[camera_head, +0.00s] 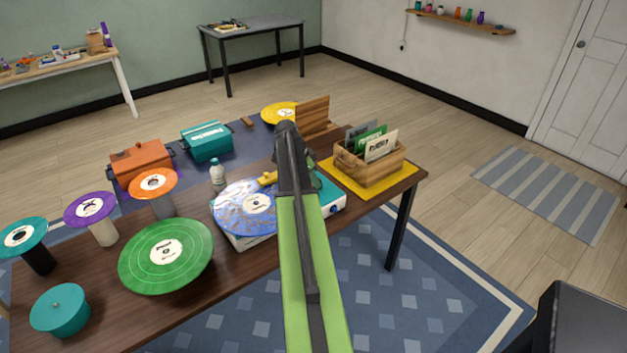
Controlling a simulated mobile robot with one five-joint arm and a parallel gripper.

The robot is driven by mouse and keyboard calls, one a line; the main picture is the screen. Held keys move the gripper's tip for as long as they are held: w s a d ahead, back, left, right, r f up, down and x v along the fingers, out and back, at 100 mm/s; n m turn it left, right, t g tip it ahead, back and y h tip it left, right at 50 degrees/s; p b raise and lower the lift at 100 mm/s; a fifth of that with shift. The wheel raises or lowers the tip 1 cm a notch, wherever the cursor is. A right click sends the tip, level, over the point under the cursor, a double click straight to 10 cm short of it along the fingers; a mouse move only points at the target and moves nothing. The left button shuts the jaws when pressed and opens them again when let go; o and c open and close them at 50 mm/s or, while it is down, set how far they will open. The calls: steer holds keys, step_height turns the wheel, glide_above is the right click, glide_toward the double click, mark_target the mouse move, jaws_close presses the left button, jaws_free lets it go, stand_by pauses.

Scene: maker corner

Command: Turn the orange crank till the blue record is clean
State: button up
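The blue record (240,212) lies flat on a white and teal box-like machine (332,196) on the wooden table, with pale smudges across its face and a light label. A small yellow-orange part (267,178) shows at the record's far edge; I cannot tell if it is the crank. No orange crank handle is clearly visible; my arm covers the middle of the machine. My gripper (290,150) is at the end of my green arm, over the machine's far side, right of the record. Its fingers are hidden, so I see neither their opening nor any contact.
A green record (166,256) and smaller purple (91,209), orange (153,183) and teal (23,236) records sit on stands to the left. A bottle (217,173) stands behind the blue record. A wooden record crate (369,172) is close on the right, on a yellow mat.

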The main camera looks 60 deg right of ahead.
steer(key=shift+o, duration=0.9)
steer(key=shift+r, duration=0.15)
steer(key=p+v, duration=1.6)
steer(key=v, duration=0.1)
steer(key=shift+s+r, duration=0.1)
